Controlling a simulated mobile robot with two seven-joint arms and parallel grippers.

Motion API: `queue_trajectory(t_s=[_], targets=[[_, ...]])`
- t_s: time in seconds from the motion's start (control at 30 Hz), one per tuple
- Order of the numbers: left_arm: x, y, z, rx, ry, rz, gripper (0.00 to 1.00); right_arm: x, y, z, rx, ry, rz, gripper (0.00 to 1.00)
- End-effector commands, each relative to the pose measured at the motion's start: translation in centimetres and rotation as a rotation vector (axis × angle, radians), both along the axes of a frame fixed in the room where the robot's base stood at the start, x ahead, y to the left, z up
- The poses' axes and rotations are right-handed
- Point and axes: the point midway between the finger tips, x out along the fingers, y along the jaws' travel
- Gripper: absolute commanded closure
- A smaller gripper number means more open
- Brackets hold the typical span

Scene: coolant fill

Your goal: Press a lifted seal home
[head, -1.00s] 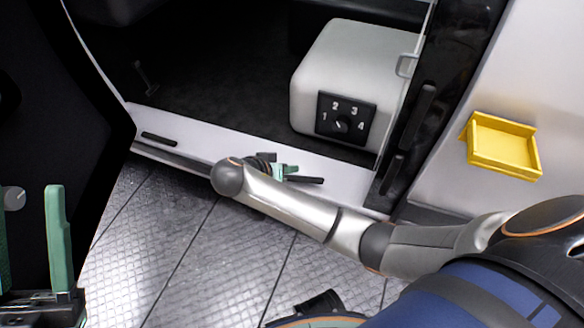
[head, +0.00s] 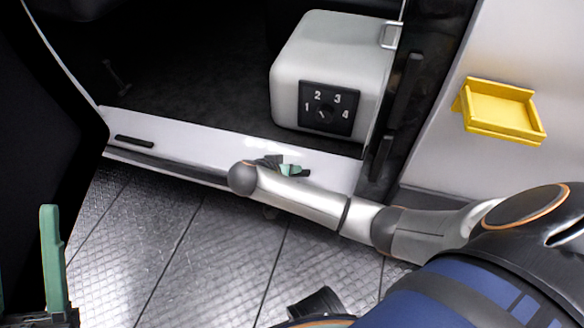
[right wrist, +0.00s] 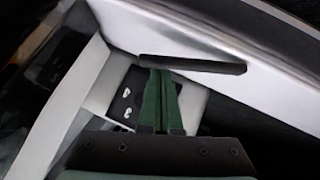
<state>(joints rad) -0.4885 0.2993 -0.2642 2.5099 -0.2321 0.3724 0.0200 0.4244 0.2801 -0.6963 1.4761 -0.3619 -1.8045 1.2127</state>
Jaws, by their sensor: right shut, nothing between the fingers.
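The white sill (head: 215,143) of the opening runs across the middle of the head view. One short black strip (head: 134,141) lies on its left part. A second black strip (head: 304,173) is by my right gripper, mostly hidden there; it shows whole in the right wrist view (right wrist: 195,64). My right gripper (head: 288,169) is shut and empty, its green fingers together (right wrist: 159,75). Their tips meet the strip's edge in the picture; I cannot tell whether they touch or press it, or how far it is lifted. My left gripper's green finger (head: 52,260) stands at the lower left, the other cut off.
A white box (head: 335,60) with a black dial plate (head: 327,108) numbered 1 to 4 stands inside the opening, behind the sill. A yellow tray (head: 500,112) is on the pale panel at right. Clear metal floor (head: 170,240) lies in front of the sill.

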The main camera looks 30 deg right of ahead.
Motion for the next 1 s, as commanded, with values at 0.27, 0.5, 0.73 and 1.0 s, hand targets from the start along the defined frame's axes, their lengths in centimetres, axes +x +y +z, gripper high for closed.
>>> queue_trajectory(t_s=[0.27,0.5,0.73,1.0], targets=[[0.0,0.1,1.2,-0.006,-0.003,-0.002,0.50,-0.5,-0.2,-0.5,0.064,-0.065,0.003,1.00],[-0.2,0.4,3.3,-0.018,-0.013,-0.009,0.50,-1.4,-0.9,-2.0,0.168,-0.187,-0.004,1.00],[-0.3,0.5,3.6,-0.015,-0.016,-0.014,0.50,-1.9,-1.5,-4.1,0.165,-0.190,-0.002,1.00],[-0.2,0.5,3.5,-0.016,-0.015,-0.015,0.50,-1.8,-1.6,-4.2,0.163,-0.189,-0.001,1.00]])
